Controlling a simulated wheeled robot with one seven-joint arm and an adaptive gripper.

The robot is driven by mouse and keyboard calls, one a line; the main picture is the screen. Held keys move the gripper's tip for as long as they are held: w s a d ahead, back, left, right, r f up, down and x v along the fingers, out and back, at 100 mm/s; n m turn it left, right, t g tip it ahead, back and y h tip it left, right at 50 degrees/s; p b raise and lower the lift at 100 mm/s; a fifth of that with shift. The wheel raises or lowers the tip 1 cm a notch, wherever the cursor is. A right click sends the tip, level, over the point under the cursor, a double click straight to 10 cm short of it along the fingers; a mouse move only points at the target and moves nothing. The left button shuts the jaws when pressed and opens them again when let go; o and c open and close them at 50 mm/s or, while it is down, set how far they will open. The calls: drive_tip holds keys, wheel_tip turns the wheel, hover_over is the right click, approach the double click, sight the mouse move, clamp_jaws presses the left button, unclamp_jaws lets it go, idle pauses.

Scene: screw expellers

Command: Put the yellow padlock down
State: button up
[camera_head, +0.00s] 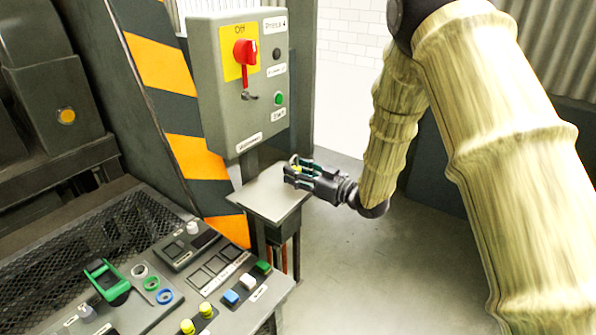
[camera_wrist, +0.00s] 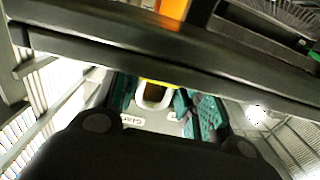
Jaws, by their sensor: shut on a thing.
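My gripper (camera_head: 303,172) is at the small grey shelf (camera_head: 262,203) below the control box, near the shelf's right back edge. It is shut on the yellow padlock (camera_head: 296,160), of which only a small yellow bit shows in the head view. In the wrist view, the padlock's yellow edge and pale curved shackle (camera_wrist: 139,97) show between the teal finger pads of my gripper (camera_wrist: 160,102). The fingers hide most of its body. I cannot tell whether the padlock touches the shelf.
The grey control box (camera_head: 240,125) with a red switch (camera_head: 245,53) stands above the shelf. A hazard-striped post (camera_head: 165,70) is to the left. A panel of buttons (camera_head: 215,275) lies in front. The shelf's left and front parts are bare.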

drive_tip(key=shift+f, duration=0.25)
drive_tip(key=o, duration=1)
drive_tip(key=shift+o, duration=0.2)
drive_tip(key=shift+r, duration=0.1)
drive_tip(key=shift+r, duration=0.15)
drive_tip(key=b+v, duration=0.1)
drive_tip(key=v, duration=1.1)
drive_tip(key=shift+b, duration=0.4)
